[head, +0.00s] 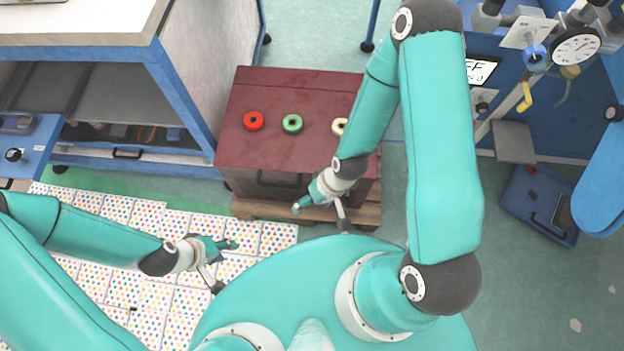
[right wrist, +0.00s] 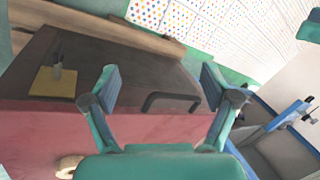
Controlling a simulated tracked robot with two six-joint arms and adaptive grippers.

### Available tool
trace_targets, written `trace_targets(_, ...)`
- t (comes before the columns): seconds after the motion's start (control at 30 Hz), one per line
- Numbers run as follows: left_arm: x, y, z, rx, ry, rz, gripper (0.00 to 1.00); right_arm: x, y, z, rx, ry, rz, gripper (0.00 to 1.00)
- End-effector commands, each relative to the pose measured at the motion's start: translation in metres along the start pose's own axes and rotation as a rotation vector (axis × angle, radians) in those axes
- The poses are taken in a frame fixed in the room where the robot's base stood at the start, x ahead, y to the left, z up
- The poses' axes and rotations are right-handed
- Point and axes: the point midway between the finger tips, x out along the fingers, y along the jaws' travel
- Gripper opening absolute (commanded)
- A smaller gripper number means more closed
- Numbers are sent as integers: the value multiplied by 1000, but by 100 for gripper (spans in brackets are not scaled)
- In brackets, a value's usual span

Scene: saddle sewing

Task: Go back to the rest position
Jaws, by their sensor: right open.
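My left gripper (head: 226,266) is over the dotted floor mat at the lower left of the head view. Its two fingers are spread and nothing shows between them. My right gripper (head: 320,218) is by the front side of the dark red chest, near its wooden pallet. In the right wrist view my right gripper (right wrist: 160,88) has its fingers wide apart and empty. The chest's dark handle (right wrist: 172,101) shows beyond and between the fingers, with no visible contact.
The red chest (head: 300,90) carries a red spool (head: 253,121), a green spool (head: 292,124) and a cream spool (head: 338,127), partly hidden by my right arm. A blue-framed workbench (head: 150,95) stands left. A blue machine with a gauge (head: 576,46) stands right. Dotted mats (head: 110,280) cover the lower left.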

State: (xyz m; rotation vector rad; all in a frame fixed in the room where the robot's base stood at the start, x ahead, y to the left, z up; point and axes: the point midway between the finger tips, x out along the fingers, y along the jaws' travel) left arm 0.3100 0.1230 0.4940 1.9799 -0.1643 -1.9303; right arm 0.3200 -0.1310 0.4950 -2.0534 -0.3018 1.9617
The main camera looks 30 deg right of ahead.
Motion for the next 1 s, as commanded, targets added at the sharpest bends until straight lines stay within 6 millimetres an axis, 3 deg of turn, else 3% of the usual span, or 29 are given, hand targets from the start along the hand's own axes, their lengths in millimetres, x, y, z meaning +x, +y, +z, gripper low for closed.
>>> trace_targets(0.13,0,0,0,0,0,0,40,3,-7,11,117,1,7,86)
trace_targets(0.43,-1,0,0,0,0,0,40,2,-8,11,129,2,8,86)
trace_targets(0.57,-12,4,0,0,0,0,40,-9,-11,10,128,3,8,86)
trace_targets(0.67,-30,11,0,0,0,0,40,-27,-18,10,127,3,8,86)
trace_targets(1.0,-122,44,0,0,1,0,40,-119,-52,6,127,3,8,86)
